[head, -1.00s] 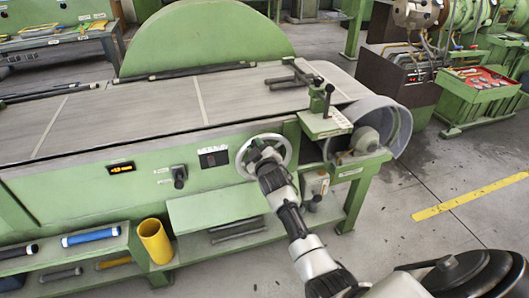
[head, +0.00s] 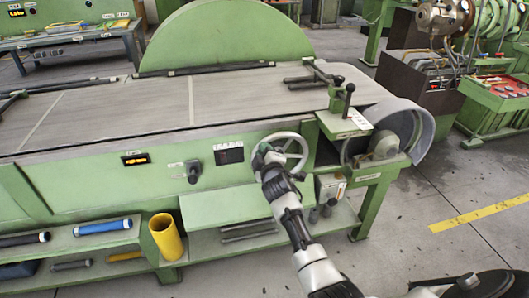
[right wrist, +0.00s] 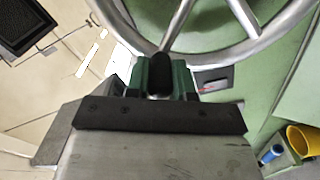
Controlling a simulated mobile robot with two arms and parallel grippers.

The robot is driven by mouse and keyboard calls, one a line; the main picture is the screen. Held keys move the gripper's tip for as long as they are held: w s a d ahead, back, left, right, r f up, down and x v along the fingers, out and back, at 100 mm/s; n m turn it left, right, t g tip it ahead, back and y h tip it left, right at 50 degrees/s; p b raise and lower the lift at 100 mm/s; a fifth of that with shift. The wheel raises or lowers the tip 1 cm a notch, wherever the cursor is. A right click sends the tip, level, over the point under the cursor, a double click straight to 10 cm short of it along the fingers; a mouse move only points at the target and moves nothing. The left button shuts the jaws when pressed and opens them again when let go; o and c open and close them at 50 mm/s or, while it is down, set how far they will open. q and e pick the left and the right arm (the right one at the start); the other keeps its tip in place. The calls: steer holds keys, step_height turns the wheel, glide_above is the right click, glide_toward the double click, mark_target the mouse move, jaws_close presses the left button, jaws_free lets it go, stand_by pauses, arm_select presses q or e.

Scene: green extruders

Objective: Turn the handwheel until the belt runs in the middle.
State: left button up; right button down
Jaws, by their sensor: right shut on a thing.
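The handwheel (head: 300,145) is a pale metal spoked wheel on the front of the green machine. My right gripper (head: 265,154) is at the left part of the wheel. In the right wrist view my right gripper (right wrist: 161,77) is shut on the wheel's dark handle (right wrist: 159,72), between green finger pads. The rim and spokes (right wrist: 240,18) fill the top of that view. The wide grey belt (head: 250,95) lies along the machine top, with light lines across it. I cannot tell whether it is centred. My left gripper is not in view.
A small orange display (head: 135,159) and a dark lever switch (head: 193,172) are left of the wheel. A grey curved guard (head: 418,128) is at the right end. The floor there is open.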

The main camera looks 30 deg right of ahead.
steer(key=shift+f, duration=0.1)
steer(key=c, duration=1)
jaws_free()
steer(key=shift+o, duration=0.2)
steer(key=v, duration=1)
steer(key=shift+s, duration=0.4)
